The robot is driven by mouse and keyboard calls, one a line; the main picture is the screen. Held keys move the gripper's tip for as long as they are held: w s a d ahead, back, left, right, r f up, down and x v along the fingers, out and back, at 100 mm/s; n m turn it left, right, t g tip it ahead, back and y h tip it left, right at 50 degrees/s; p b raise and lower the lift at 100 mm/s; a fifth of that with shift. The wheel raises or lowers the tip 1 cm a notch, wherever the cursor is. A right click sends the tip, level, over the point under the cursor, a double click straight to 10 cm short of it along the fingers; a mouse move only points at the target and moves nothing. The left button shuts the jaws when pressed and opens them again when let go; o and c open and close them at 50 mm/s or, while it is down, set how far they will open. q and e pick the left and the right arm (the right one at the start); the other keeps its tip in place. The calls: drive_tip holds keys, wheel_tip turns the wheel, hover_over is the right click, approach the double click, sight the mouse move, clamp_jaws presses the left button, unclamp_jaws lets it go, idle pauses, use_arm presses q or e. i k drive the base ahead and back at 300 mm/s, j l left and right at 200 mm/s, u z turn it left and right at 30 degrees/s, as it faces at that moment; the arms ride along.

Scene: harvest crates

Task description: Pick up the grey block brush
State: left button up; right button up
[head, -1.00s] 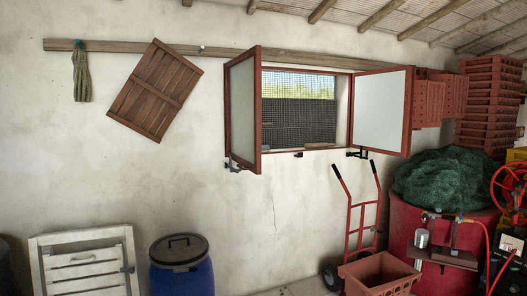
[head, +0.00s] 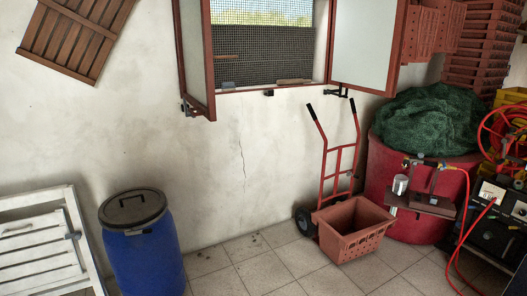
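I cannot make out a grey block brush for certain in the head view. A small brownish item (head: 294,81) lies on the window sill, and a smaller greyish one (head: 228,85) lies to its left; both are too small to identify. Neither of my grippers is in view.
A blue barrel (head: 146,262) with a dark lid stands at the lower left beside a white slatted panel (head: 38,250). A red hand truck (head: 340,150) and an empty terracotta crate (head: 345,248) stand by the wall. A red tub (head: 395,170) holds green netting (head: 428,122). Tiled floor (head: 245,270) is clear in front.

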sight(226, 87)
drive_tip(key=i+l+z, duration=0.1)
drive_tip(key=i, duration=0.65)
drive_tip(key=i+l+z, duration=0.15)
drive_tip(key=i+l, duration=0.15)
drive_tip(key=i, duration=0.4)
